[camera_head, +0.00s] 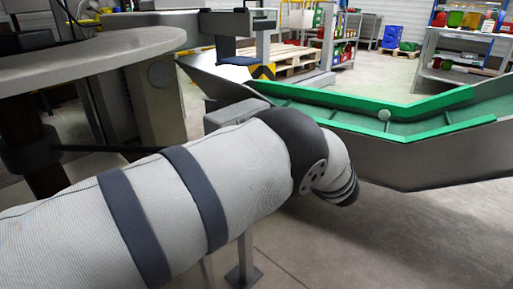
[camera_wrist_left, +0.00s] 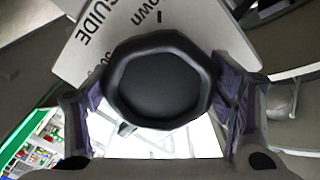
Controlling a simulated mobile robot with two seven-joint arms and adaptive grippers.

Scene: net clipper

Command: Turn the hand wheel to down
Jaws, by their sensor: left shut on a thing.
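The hand wheel (camera_wrist_left: 157,85) is a black, rounded many-sided knob with a dished face, in the middle of the left wrist view. My left gripper (camera_wrist_left: 158,98) has one finger on each side of it and is shut on it. Behind the wheel is a pale label plate (camera_wrist_left: 108,32) with the words "GUIDE" and part of "Down", turned in the picture, and a short black mark above the wheel. In the head view my left arm reaches in from the left, and its gripper and the wheel are hidden. My right gripper is in neither view.
A green-edged conveyor trough (camera_head: 345,103) runs to the right in the head view. A round grey machine top (camera_head: 85,60) stands at the left. Wooden pallets (camera_head: 290,58) and a shelf with jars (camera_head: 460,50) are farther back. The floor at lower right is clear.

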